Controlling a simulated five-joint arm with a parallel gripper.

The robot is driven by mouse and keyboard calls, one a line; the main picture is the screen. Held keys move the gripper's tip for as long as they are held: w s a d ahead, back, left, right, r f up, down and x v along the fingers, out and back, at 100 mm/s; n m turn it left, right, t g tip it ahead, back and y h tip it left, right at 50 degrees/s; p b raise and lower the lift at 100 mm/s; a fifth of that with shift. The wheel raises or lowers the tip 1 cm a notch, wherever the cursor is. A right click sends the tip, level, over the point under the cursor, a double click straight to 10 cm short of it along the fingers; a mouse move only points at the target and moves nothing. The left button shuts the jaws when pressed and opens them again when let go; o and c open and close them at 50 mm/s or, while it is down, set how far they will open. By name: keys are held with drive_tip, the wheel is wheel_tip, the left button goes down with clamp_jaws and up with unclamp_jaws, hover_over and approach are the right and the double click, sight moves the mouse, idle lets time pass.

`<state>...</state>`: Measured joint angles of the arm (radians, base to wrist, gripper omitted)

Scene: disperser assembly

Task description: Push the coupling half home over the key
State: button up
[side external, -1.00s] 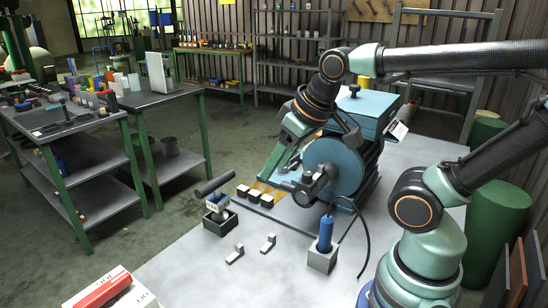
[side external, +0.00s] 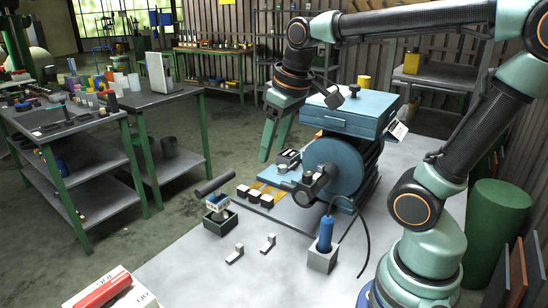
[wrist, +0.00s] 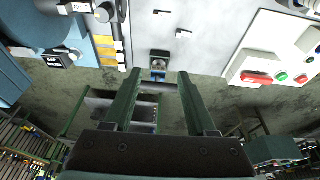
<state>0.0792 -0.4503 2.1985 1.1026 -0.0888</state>
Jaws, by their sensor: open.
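My gripper (side external: 270,157) is open and empty, raised in front of the blue machine, left of its round disc. Its two green fingers stand apart in the wrist view (wrist: 158,85). A dark round part on the shaft, which looks like the coupling half (side external: 308,186), sits in front of the blue disc (side external: 340,165). A labelled part of this shaft assembly shows at the top of the wrist view (wrist: 75,8). The fingers are clear of it. I cannot make out the key, nor how far the coupling half sits over it.
A black labelled block (side external: 288,158) stands beside the disc. Several dark blocks (side external: 254,194) line a yellow-striped strip. A black-handled tool (side external: 214,186) rests in a green holder, and a blue tool (side external: 326,232) stands in a grey block. Two small metal pieces (side external: 268,243) lie on the open bench front.

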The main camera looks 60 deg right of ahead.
drive_tip(key=w+d+g, duration=0.4)
drive_tip(key=w+d, duration=0.2)
drive_tip(key=g+y, duration=0.2)
drive_tip(key=g, duration=0.2)
approach(297, 190)
wheel_tip(297, 190, down, 8)
drive_tip(key=shift+w+a+r, duration=0.1)
drive_tip(key=shift+w+r, duration=0.05)
drive_tip(key=shift+r, duration=0.05)
drive_tip(key=shift+c, duration=0.4)
clamp_jaws()
idle(1.2)
